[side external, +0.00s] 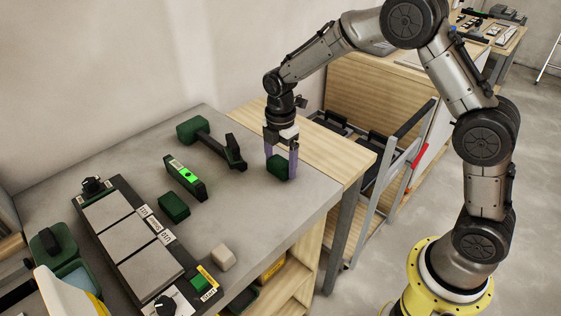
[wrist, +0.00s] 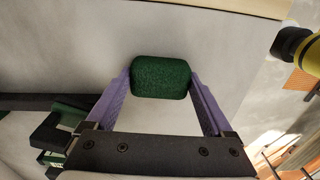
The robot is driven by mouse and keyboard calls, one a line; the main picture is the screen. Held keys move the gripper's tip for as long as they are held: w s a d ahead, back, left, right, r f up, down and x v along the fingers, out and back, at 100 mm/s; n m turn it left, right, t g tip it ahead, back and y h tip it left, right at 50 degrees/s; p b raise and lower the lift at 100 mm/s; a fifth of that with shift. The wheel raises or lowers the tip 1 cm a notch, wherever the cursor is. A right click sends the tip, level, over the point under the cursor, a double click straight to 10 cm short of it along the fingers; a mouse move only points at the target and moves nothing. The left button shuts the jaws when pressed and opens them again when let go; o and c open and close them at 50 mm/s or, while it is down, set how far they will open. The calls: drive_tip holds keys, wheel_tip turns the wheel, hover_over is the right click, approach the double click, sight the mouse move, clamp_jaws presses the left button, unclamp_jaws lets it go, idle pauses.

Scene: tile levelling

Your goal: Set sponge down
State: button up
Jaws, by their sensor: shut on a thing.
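A dark green sponge (wrist: 161,77) sits between the two purple fingers of my gripper (wrist: 160,88) in the wrist view. In the side view, my gripper (side external: 281,165) points down over the right part of the grey worktop (side external: 240,205), shut on the sponge (side external: 279,168). The sponge is at or just above the worktop; I cannot tell whether it touches. The finger in front hides part of it.
A green-headed mallet (side external: 212,143), a level with a lit green display (side external: 185,177) and a green block (side external: 174,207) lie left of my gripper. A tile panel (side external: 140,245) with knobs and a small beige block (side external: 222,258) are nearer the front. The worktop around the sponge is clear.

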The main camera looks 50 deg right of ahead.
sight(281, 162)
drive_tip(key=shift+f, duration=0.1)
drive_tip(key=o, duration=1.1)
wheel_tip(281, 162, up, 12)
drive_tip(key=shift+r, duration=0.2)
drive_tip(key=s+d+r+m+t, duration=0.1)
drive_tip(key=s+r+m+t, duration=0.1)
drive_tip(key=s+r+m, duration=0.5)
drive_tip(key=s+m+t, duration=0.1)
drive_tip(key=s+m, duration=0.2)
drive_tip(key=s, duration=0.4)
drive_tip(key=s+d+f+m+t, duration=0.1)
drive_tip(key=s+m, duration=0.3)
drive_tip(key=s, duration=0.3)
drive_tip(key=s+d+f+m+t, duration=0.1)
drive_tip(key=s+m, duration=0.3)
drive_tip(key=s, duration=0.3)
drive_tip(key=shift+f+t, duration=0.1)
drive_tip(key=shift+t, duration=0.2)
